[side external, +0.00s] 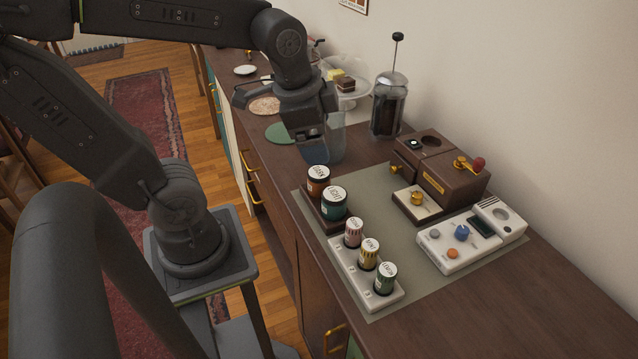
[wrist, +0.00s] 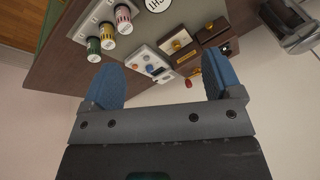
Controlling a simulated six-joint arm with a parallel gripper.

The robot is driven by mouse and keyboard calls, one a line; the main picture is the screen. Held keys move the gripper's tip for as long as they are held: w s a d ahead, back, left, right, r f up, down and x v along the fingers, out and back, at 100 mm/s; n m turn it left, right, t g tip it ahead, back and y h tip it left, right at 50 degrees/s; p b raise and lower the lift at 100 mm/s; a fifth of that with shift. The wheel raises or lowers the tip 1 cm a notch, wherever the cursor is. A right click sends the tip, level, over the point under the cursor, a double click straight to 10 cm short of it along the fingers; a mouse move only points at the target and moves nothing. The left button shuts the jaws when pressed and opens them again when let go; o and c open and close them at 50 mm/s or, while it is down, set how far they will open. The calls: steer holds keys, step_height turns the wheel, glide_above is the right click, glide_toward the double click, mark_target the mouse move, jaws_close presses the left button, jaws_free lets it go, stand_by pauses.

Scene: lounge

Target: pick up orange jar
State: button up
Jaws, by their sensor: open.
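The orange jar (side external: 318,189) has a dark-lettered white lid and stands upright in a dark wooden holder on the grey-green mat. A teal jar (side external: 334,209) with a similar lid stands right beside it. My gripper (side external: 314,150) is above the counter, behind the orange jar in the side view, and apart from it. Its blue fingers (wrist: 160,76) are spread wide in the wrist view, with nothing between them.
A white rack (side external: 352,272) holds pink, yellow and green jars. A brown wooden box (side external: 454,187) and a white device with knobs (side external: 447,254) stand to the right. A French press (side external: 387,105) and cake stand are behind. The mat's middle (side external: 390,230) is clear.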

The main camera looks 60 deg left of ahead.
mark_target(319, 172)
steer(key=w+a+f+m+g, duration=0.4)
steer(key=w+a+f+m, duration=0.15)
steer(key=a+m, duration=0.35)
steer(key=shift+m+y, duration=0.3)
steer(key=shift+m, duration=0.4)
steer(key=f, duration=1.4)
steer(key=shift+s+a, duration=0.15)
steer(key=shift+s, duration=0.25)
steer(key=shift+c, duration=0.3)
steer(key=shift+r, duration=0.1)
steer(key=c, duration=1)
steer(key=shift+c, duration=0.2)
